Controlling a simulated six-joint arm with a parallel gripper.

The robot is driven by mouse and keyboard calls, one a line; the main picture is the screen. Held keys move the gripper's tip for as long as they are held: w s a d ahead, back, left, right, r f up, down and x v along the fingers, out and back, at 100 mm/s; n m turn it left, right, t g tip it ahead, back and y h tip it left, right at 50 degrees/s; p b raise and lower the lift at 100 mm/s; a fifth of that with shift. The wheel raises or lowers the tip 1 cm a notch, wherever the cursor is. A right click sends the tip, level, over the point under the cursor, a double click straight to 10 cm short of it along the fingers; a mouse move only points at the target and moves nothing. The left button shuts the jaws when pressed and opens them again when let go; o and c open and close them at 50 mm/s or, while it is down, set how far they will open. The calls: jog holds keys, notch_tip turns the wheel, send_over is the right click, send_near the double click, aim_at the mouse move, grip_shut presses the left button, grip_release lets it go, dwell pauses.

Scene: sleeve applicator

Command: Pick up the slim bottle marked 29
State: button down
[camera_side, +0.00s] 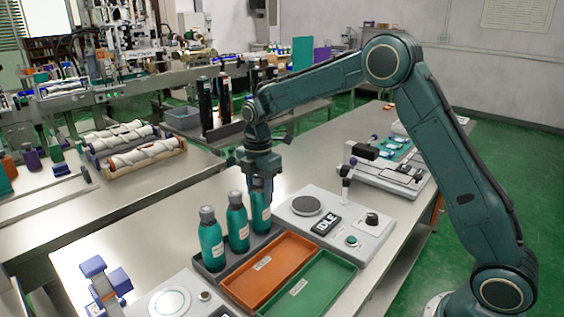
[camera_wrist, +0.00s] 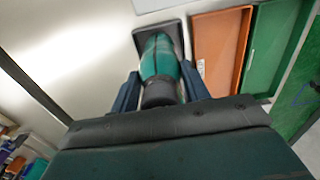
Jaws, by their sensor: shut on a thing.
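Three slim teal bottles with dark caps stand in a row in a dark grey tray (camera_side: 246,256): a left bottle (camera_side: 211,243), a middle bottle (camera_side: 238,224) and a far bottle (camera_side: 261,217). Each has a pale label; I cannot read the numbers. My gripper (camera_side: 262,188) points down and is shut on the far bottle near its top, hiding the cap in the side view. In the wrist view my gripper (camera_wrist: 160,84) has a finger on either side of this teal bottle (camera_wrist: 158,57), with its dark cap toward the camera. The bottle looks upright, in the tray.
An orange tray (camera_side: 270,268) and a green tray (camera_side: 310,284) lie right beside the bottle tray. A white device with an IDLE display (camera_side: 326,223) stands behind them. A blue-and-white object (camera_side: 103,281) is at front left. Bare steel tabletop lies left of the bottles.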

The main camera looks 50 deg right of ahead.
notch_tip(320, 180, up, 19)
dwell(0.6)
jog(key=shift+d, duration=0.1)
dwell(0.4)
